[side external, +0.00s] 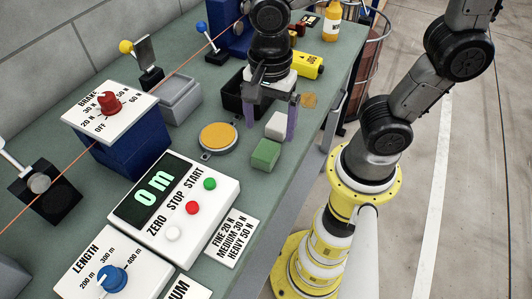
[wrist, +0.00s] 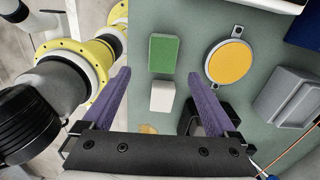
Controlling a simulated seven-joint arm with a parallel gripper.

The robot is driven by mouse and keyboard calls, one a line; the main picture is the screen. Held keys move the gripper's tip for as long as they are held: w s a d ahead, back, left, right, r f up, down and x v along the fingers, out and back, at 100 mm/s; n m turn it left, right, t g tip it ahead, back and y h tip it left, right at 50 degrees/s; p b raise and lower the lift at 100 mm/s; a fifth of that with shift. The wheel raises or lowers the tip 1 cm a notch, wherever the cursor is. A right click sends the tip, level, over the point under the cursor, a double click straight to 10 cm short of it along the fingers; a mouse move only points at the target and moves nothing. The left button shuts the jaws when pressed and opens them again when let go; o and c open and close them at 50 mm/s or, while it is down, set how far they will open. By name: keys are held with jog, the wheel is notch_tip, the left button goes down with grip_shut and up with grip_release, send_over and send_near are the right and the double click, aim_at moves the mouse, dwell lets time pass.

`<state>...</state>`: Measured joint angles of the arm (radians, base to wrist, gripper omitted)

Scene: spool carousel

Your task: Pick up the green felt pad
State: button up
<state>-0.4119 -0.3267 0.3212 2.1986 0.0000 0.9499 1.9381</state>
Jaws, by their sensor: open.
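The green felt pad (side external: 266,153) is a small block lying on the grey-green bench near its right edge. In the wrist view the green pad (wrist: 164,53) shows whole, just beyond the fingertips. My gripper (side external: 270,131) is open, with two purple fingers pointing down. In the wrist view my gripper (wrist: 159,74) has its fingers spread wide with nothing held. A white block (side external: 279,125) lies beside the green pad; in the wrist view the white block (wrist: 162,96) appears between the fingers. I cannot tell the exact height of the fingertips above the bench.
A round yellow-orange pad (side external: 218,138) in a metal holder is left of the green pad. A grey tray (side external: 178,103) and a black bin (side external: 236,98) stand behind. A control box (side external: 160,230) with buttons is in front. A yellow bottle (side external: 332,22) stands at the far end.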

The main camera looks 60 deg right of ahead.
aim_at(268, 147)
jog(key=shift+w+d+f, duration=0.1)
jog(key=shift+f, duration=1.85)
jog(key=shift+w+d+f, duration=0.1)
jog(key=shift+f, duration=1.85)
jog(key=shift+a, duration=0.1)
jog(key=c, duration=1.4)
jog(key=shift+c, duration=0.2)
jog(key=shift+r, duration=0.1)
jog(key=shift+r, duration=0.55)
notch_tip(268, 147, up, 2)
jog(key=shift+s+r, duration=0.1)
jog(key=shift+r, duration=0.15)
jog(key=s+d+r, duration=0.5)
jog(key=s+r, duration=0.4)
jog(key=s, duration=0.3)
jog(key=shift+s+d+r, duration=0.15)
jog(key=shift+s+d, duration=0.05)
jog(key=shift+s, duration=0.15)
